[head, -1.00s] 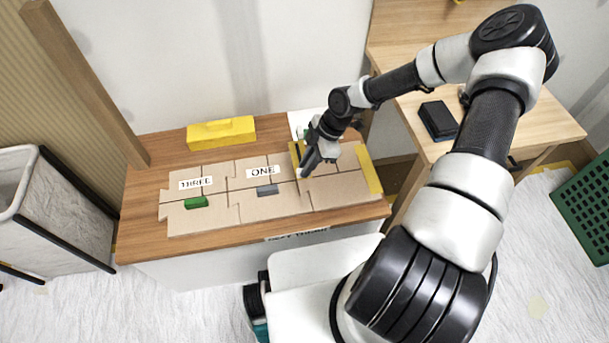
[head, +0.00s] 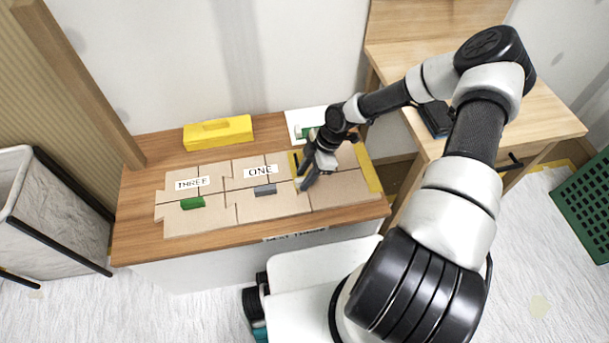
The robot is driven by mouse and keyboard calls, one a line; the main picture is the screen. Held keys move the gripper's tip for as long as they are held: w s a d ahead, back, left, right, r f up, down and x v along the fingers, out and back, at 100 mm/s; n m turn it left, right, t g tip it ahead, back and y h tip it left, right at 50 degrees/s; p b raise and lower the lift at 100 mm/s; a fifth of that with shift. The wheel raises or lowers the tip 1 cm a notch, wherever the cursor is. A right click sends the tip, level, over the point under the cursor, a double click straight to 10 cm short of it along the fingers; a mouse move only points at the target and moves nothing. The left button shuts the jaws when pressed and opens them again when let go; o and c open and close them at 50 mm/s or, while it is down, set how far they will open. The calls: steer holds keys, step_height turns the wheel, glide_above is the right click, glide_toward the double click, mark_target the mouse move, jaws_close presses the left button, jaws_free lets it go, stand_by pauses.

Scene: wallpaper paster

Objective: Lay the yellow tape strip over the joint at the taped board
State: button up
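The taped board (head: 335,190) is the rightmost of the tan boards on the wooden bench, with a dark joint line across it. A yellow strip (head: 371,170) runs along its right edge. Another yellow strip (head: 293,163) shows at its left edge, partly hidden by my gripper. I cannot tell whether either is a loose tape strip. My gripper (head: 304,184) points down over the left part of this board, close to its surface. Its fingers are small and dark, and I cannot see whether they hold anything or touch the board.
Board ONE (head: 243,206) carries a grey piece (head: 265,190), and board THREE (head: 181,220) a green piece (head: 193,203). A yellow block (head: 218,132) stands behind them. A white sheet (head: 297,118) with a green item lies behind my gripper. A desk (head: 520,110) stands right.

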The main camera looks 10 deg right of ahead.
steer(key=shift+r, duration=0.1)
steer(key=p+v, duration=0.3)
steer(key=v, duration=0.9)
steer(key=shift+r, duration=0.15)
